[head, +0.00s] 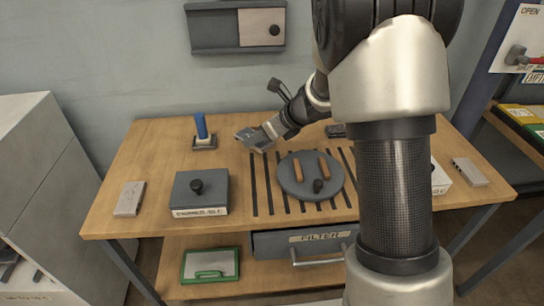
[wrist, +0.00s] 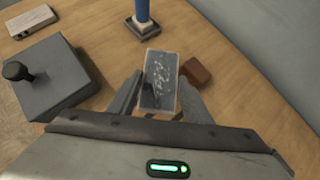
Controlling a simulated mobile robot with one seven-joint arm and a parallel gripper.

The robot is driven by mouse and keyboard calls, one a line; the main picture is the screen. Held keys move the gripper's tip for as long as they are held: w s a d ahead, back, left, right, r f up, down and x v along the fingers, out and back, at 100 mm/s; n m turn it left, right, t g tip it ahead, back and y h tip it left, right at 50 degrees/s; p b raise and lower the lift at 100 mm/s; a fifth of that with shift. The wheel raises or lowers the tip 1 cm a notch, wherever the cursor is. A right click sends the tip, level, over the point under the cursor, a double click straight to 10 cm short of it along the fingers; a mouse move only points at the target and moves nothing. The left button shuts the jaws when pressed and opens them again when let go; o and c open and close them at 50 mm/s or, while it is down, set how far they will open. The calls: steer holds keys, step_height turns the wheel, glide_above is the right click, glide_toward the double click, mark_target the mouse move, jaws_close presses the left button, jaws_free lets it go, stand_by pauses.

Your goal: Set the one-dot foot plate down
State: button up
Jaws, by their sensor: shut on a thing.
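My gripper (wrist: 160,90) is shut on a small dark rectangular plate (wrist: 159,80) with pale edges and white scratch-like marks. I take it for the foot plate, but I cannot make out a dot on it. In the head view the plate (head: 253,136) is at the end of my gripper (head: 264,134), over the back middle of the wooden table (head: 150,150). It is to the right of the blue upright peg on its dark base. A brown block (wrist: 195,71) shows just right of the plate in the wrist view. I cannot tell whether the plate touches the table.
The blue peg (head: 201,126) stands at the back left. A grey knobbed box (head: 200,190) and a small pale block (head: 130,198) are front left. A round grey lid (head: 311,177) lies on dark slats at centre. Another pale block (head: 470,172) is far right.

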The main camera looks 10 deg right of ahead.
steer(key=shift+f+b, duration=0.95)
steer(key=shift+f, duration=1.85)
steer(key=shift+f, duration=0.25)
steer(key=o, duration=1.3)
steer(key=shift+r, duration=0.1)
